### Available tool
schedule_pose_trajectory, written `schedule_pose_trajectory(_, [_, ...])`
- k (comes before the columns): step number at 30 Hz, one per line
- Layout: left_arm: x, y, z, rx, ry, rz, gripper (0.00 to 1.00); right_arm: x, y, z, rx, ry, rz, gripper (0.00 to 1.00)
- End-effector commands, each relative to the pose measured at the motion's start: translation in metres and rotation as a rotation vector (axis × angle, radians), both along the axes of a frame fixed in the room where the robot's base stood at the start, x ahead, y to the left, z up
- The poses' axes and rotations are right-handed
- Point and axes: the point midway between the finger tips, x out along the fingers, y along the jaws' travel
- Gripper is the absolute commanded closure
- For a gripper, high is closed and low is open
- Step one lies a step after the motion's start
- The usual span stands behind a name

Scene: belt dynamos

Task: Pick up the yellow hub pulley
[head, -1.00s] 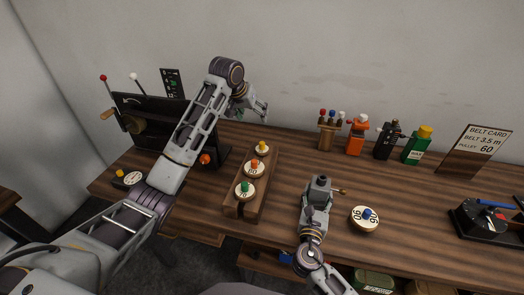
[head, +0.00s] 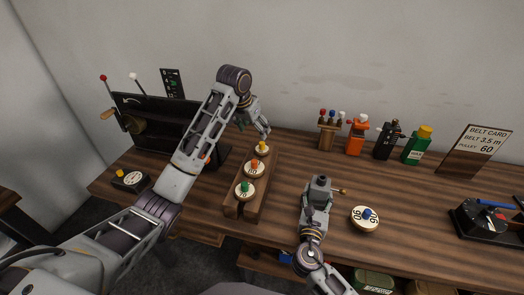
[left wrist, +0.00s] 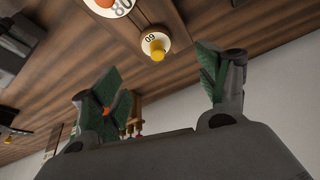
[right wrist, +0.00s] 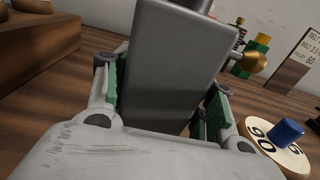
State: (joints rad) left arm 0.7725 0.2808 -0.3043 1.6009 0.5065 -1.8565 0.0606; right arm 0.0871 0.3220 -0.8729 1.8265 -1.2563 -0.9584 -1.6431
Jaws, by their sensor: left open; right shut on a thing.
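The yellow hub pulley (head: 262,149) is a small pale disc with a yellow hub at the far end of a wooden rack (head: 238,209). In the left wrist view the yellow hub pulley (left wrist: 154,45) is marked 60. My left gripper (head: 253,128) is open and empty, just behind and above it; its fingers (left wrist: 158,84) are spread apart and the pulley shows beyond them. My right gripper (head: 316,208) is shut on a grey block (right wrist: 170,60) with a brass knob (right wrist: 250,61), right of the rack.
Orange (head: 254,168) and green (head: 245,189) hub pulleys share the rack. A blue hub pulley marked 90 (head: 364,219) lies right of my right gripper. Bottles and a belt card (head: 478,148) reading pulley 60 stand at the back. A black machine (head: 150,125) stands left.

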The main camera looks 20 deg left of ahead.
Motion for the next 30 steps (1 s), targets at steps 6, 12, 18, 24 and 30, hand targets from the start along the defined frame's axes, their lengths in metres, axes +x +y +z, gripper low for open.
schedule_pose_trajectory(6, [0.007, -0.003, -0.02, -0.001, 0.004, 0.0, 0.25, -0.002, 0.0, -0.006, -0.002, 0.01, 0.001, 0.96])
schedule_pose_trajectory(12, [0.016, -0.006, -0.045, 0.0, 0.003, 0.001, 0.25, -0.002, 0.0, -0.006, -0.002, 0.01, 0.001, 0.96])
schedule_pose_trajectory(18, [0.023, -0.008, -0.058, 0.0, 0.001, 0.0, 0.25, -0.002, 0.0, -0.006, -0.002, 0.01, 0.001, 0.96])
schedule_pose_trajectory(24, [0.024, -0.008, -0.06, 0.0, 0.0, 0.0, 0.25, -0.001, 0.0, -0.006, -0.003, 0.009, 0.001, 0.96])
schedule_pose_trajectory(30, [0.024, -0.008, -0.061, 0.0, 0.0, 0.0, 0.25, -0.001, 0.0, -0.005, -0.003, 0.009, 0.001, 0.96])
